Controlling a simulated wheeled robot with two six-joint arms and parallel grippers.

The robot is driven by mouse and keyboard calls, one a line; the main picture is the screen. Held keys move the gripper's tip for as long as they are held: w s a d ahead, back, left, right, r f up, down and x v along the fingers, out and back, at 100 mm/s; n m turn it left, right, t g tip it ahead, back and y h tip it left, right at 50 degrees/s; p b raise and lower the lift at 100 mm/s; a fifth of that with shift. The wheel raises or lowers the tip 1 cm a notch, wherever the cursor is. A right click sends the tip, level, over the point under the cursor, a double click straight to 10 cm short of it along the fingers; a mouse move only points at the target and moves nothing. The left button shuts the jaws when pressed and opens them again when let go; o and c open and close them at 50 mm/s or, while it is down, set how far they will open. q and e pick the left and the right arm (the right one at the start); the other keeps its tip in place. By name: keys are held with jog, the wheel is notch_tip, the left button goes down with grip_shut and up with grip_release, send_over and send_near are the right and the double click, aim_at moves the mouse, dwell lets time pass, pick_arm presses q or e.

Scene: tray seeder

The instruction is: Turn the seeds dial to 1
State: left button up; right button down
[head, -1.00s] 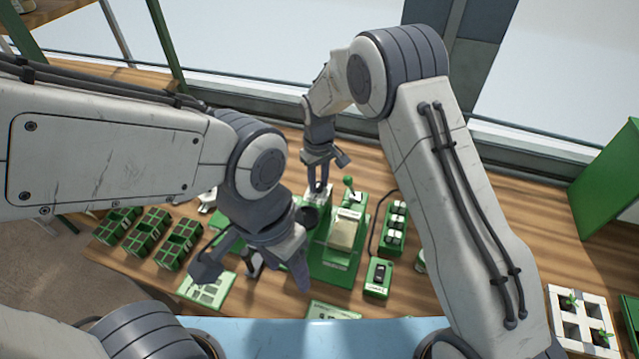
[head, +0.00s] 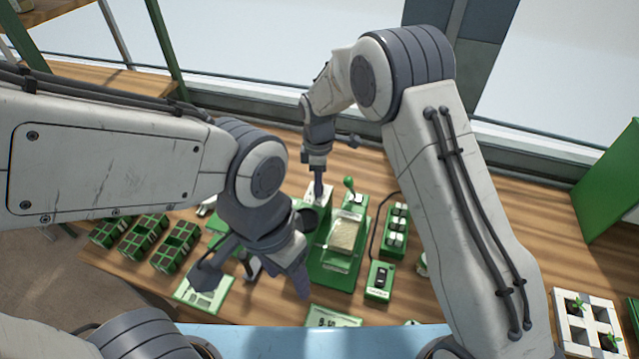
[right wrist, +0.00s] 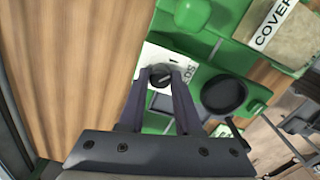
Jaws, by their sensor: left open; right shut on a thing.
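The seeds dial (right wrist: 160,76) is a small dark knob on a white plate (right wrist: 187,66) of the green seeder (right wrist: 235,62). In the right wrist view, part of the plate's lettering and a mark like a 1 show beside the knob. I cannot read the dial's exact setting. My right gripper (right wrist: 161,72) is shut on the knob from above. In the head view the right gripper (head: 318,194) stands over the white plate at the seeder's back left, and the knob is hidden there. My left gripper (head: 250,279) is open and empty, in front of the seeder's left side.
A green-knobbed lever (head: 348,184) and a black cup (head: 309,214) stand close to the dial. A switch box (head: 379,283) is to the right. Several green seed trays (head: 175,246) lie left, and a white seedling tray (head: 556,309) far right. Bare table lies behind.

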jog(key=shift+r+n, duration=0.1)
jog(key=shift+n, duration=1)
jog(key=shift+a, duration=0.1)
jog(key=c, duration=0.6)
grip_release()
notch_tip(320, 180, up, 10)
jog(key=b, duration=0.2)
jog(key=shift+r+b, duration=0.2)
jog(key=shift+b, duration=0.15)
jog(key=s+r+m, duration=0.2)
jog(key=s+m, duration=0.1)
jog(key=s, duration=0.5)
jog(key=s+r+m, duration=0.3)
jog(key=s, duration=0.6)
jog(key=s+d+f+m, duration=0.1)
jog(key=s+d+m, duration=0.1)
jog(key=s, duration=0.5)
jog(key=s+d+f+m+y, duration=0.1)
jog(key=s+d+m, duration=0.2)
jog(key=s, duration=0.5)
jog(key=shift+f+m, duration=0.3)
jog(key=shift+m, duration=0.3)
